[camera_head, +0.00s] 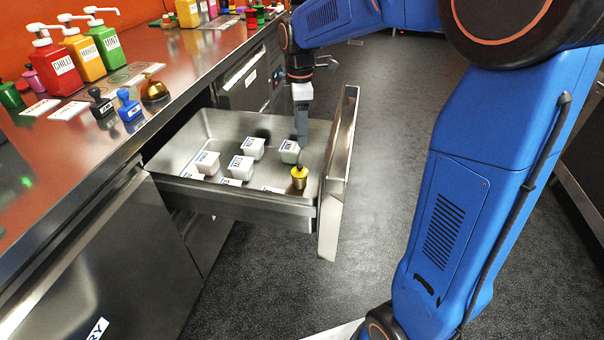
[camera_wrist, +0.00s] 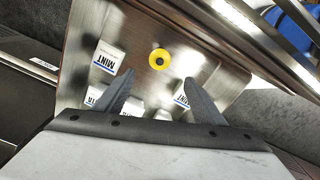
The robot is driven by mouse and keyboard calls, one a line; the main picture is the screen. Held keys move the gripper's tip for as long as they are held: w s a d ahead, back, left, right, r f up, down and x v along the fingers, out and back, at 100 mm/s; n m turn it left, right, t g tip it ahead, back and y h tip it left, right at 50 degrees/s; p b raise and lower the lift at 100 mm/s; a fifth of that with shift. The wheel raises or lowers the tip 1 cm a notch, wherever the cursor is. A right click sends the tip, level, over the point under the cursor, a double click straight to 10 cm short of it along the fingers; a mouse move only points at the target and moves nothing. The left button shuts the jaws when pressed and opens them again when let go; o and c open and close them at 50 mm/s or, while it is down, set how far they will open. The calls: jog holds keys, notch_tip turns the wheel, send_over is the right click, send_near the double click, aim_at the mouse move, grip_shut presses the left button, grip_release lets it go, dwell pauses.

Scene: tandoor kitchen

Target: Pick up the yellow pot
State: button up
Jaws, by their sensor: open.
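The yellow pot (camera_head: 299,178) is a small brass-coloured pot with a bright yellow top and a dark knob. It stands upright in the open steel drawer (camera_head: 282,208), near the drawer front. In the wrist view the yellow pot (camera_wrist: 154,54) shows from above as a yellow disc with a dark centre, just beyond the fingertips. My gripper (camera_head: 303,143) points down into the drawer, above and slightly behind the pot in the head view. In the wrist view its fingers (camera_wrist: 158,76) are spread, with nothing held between them.
Several white tubs, one a white tub (camera_head: 253,148) marked MINT, stand in the drawer near the pot. The raised drawer front (camera_head: 338,180) is close on the right. The counter (camera_head: 150,110) holds sauce bottles, stamps and a brass bell (camera_head: 154,91).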

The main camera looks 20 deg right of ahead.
aim_at(300, 166)
notch_tip(300, 166, down, 17)
jog(key=shift+a, duration=0.1)
dwell(0.7)
jog(key=shift+c, duration=0.3)
jog(key=c, duration=1.2)
jog(key=shift+o, duration=0.2)
jog(key=shift+r, duration=0.25)
